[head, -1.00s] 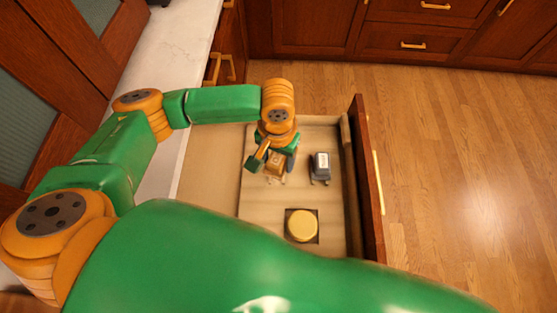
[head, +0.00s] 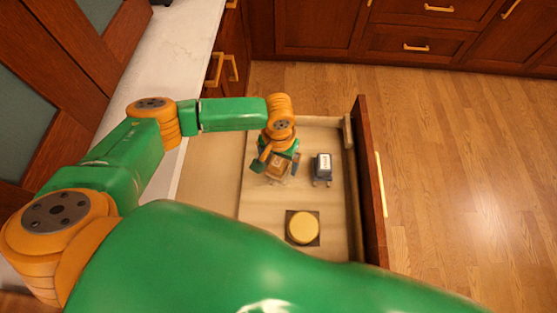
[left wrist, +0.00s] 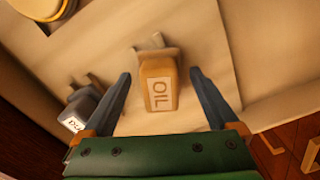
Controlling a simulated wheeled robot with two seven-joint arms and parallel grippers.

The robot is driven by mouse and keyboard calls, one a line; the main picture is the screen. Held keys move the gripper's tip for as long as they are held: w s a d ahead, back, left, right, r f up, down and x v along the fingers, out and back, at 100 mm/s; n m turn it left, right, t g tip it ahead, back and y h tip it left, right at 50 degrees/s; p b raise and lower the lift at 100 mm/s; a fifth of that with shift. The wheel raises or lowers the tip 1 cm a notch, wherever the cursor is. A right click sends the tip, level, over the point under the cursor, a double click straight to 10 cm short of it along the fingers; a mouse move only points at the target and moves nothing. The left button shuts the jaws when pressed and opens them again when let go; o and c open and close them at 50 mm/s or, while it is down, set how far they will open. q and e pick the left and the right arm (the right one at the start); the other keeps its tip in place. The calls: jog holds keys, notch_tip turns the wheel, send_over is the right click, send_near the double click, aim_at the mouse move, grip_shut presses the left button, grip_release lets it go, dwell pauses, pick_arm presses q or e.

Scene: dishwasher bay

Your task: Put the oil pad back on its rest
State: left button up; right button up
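The oil pad (head: 278,167) is a small orange-tan block with an "OIL" label. In the left wrist view the oil pad (left wrist: 160,85) stands between the two fingers of my left gripper (left wrist: 160,74), with a gap on each side. The left gripper (head: 279,164) is open over it in the drawer. A pale wooden rest (left wrist: 152,46) shows just beyond the pad's far end; I cannot tell how fully the pad sits on it. My right gripper is out of view.
A grey labelled pad (head: 322,164) stands close by to the right, on its own small rest. A round yellow lidded thing (head: 303,228) sits in a dark square nearer me. The open drawer's front (head: 368,180) bounds the right side; a pale counter (head: 165,60) lies left.

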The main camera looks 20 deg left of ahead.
aim_at(279, 160)
pick_arm(q)
notch_tip(279, 160, up, 12)
jog(key=p, duration=0.1)
jog(key=shift+r, duration=0.15)
dwell(0.5)
